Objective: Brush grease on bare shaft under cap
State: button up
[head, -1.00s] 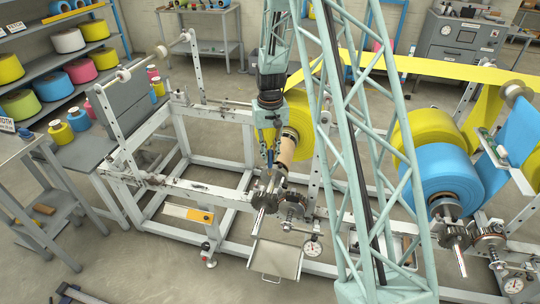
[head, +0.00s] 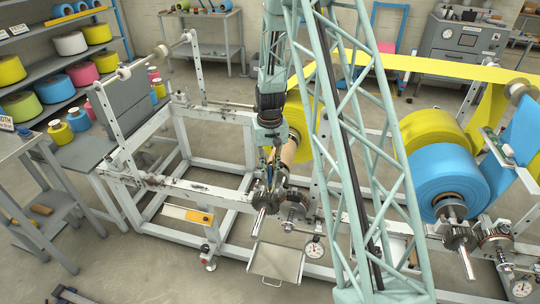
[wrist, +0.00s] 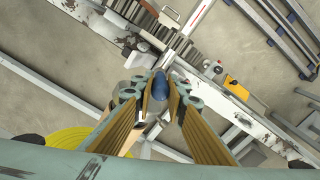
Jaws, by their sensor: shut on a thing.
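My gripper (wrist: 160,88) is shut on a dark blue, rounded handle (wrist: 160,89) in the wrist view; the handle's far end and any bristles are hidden. In the head view my gripper (head: 269,172) points down close above the near end of the left roll's spindle. A bare silver shaft (head: 259,222) sticks out toward the front there, beside a toothed gear (head: 293,205). The gear teeth also show in the wrist view (wrist: 125,25). I cannot tell whether the brush touches the shaft, and I cannot make out a cap.
A white machine frame (head: 190,188) surrounds the spot. A yellow roll (head: 309,125) stands behind my gripper. A blue roll (head: 450,178) is at the right. Open floor lies at front left.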

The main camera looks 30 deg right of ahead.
jog(key=shift+s+a, duration=0.65)
jog(key=shift+s, duration=0.05)
jog(key=shift+w+d+f, duration=0.1)
jog(key=shift+w+d, duration=1.2)
notch_tip(320, 180, up, 8)
jog(key=p, duration=0.4)
jog(key=shift+p, duration=0.45)
jog(key=shift+f, duration=0.15)
